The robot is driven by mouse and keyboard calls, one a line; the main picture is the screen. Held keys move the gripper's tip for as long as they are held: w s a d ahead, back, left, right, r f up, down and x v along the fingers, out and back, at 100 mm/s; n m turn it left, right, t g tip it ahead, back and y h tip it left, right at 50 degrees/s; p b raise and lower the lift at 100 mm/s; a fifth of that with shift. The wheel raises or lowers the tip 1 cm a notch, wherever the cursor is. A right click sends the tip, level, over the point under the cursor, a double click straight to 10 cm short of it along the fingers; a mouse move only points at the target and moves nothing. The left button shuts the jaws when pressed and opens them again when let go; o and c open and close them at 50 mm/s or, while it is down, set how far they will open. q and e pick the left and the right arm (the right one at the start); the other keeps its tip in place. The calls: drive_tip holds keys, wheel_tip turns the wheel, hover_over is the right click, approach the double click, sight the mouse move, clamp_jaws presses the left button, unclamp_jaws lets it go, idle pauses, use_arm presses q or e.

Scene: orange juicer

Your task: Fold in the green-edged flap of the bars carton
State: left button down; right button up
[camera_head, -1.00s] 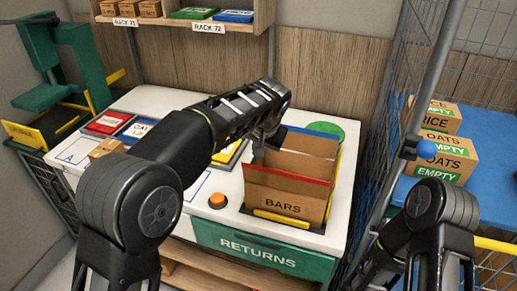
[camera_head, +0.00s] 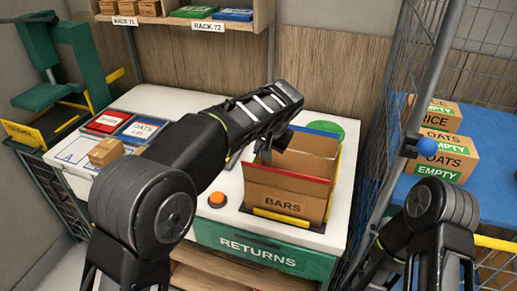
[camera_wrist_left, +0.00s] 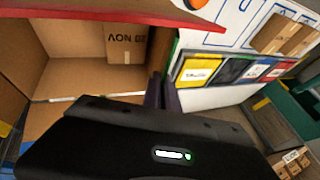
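The open bars carton (camera_head: 288,205) stands on the white table, its red-edged front flap (camera_head: 287,178) raised. In the left wrist view, the carton's inside (camera_wrist_left: 75,75) and the red edge (camera_wrist_left: 110,12) show. The green-edged flap (camera_wrist_left: 163,48) stands up at the carton's side, seen nearly edge-on there; in the head view my left arm and gripper mostly cover that side. My left gripper (camera_head: 264,152) points down at the carton's left side. Its dark fingers (camera_wrist_left: 162,92) look close together with nothing between them, beside the flap; contact is unclear. My right gripper is out of view.
An orange button (camera_head: 217,199) sits left of the carton. Red and blue cards (camera_head: 140,128) and a small box (camera_head: 106,151) lie further left. A small labelled box (camera_wrist_left: 126,42) shows inside the carton. A wire-mesh fence and post (camera_head: 425,100) stand at the right.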

use_arm(q)
drive_tip(key=y, duration=0.1)
drive_tip(key=d+f+y+b, duration=0.1)
drive_tip(key=shift+s+d+m+t+y, duration=0.2)
drive_tip(key=shift+m+t+y, duration=0.1)
drive_tip(key=shift+t, duration=0.1)
drive_tip(key=shift+s+d+f+m+t+y+b, duration=0.1)
drive_tip(key=shift+d+f+m+t+y+b, duration=0.15)
drive_tip(key=shift+y+b, duration=0.35)
drive_tip(key=shift+d+m+t+y+b, duration=0.15)
drive_tip(key=shift+t+y+b, duration=0.2)
drive_tip(key=shift+y+b, duration=0.25)
drive_tip(key=c, duration=1.6)
unclamp_jaws()
drive_tip(key=shift+c, duration=0.2)
drive_tip(key=v, duration=0.7)
drive_tip(key=shift+s+d+r+b, duration=0.15)
drive_tip(key=shift+s+d+b, duration=0.1)
drive_tip(key=shift+b, duration=0.05)
